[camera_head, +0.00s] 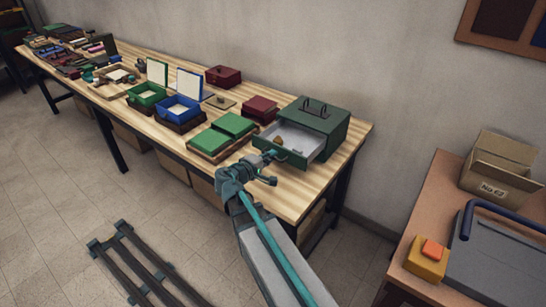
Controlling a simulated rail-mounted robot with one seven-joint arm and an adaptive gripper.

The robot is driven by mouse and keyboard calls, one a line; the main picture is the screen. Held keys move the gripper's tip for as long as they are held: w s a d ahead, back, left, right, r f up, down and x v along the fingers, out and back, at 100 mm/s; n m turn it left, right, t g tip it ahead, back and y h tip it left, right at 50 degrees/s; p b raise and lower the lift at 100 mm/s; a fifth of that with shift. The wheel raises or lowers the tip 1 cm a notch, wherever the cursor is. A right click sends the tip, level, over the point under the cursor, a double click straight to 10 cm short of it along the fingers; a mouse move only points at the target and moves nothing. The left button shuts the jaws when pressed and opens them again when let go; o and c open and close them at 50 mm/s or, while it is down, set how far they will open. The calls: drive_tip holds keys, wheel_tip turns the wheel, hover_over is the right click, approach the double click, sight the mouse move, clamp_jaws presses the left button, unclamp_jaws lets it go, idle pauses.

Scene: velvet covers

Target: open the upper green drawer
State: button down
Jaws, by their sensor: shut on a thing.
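A dark green drawer cabinet (325,121) with a dark handle on its lid stands near the right end of the wooden bench. One green drawer (303,157) sticks out of its front, and its pale inside shows with a small tan item (278,141) in it. Whether another drawer lies below it is too small to tell. My gripper (273,168) is at the front of this drawer, shut on its handle. The handle itself is mostly hidden by my gripper.
Green flat boxes (234,124) and a dark red box (260,107) lie just left of the cabinet. Open green (146,98) and blue (178,112) boxes stand farther left. A separate table (435,190) with a cardboard box (499,168) is at right.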

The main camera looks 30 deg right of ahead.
drive_tip(key=c, duration=1.5)
unclamp_jaws()
drive_tip(key=v, duration=1.2)
drive_tip(key=shift+r, duration=0.15)
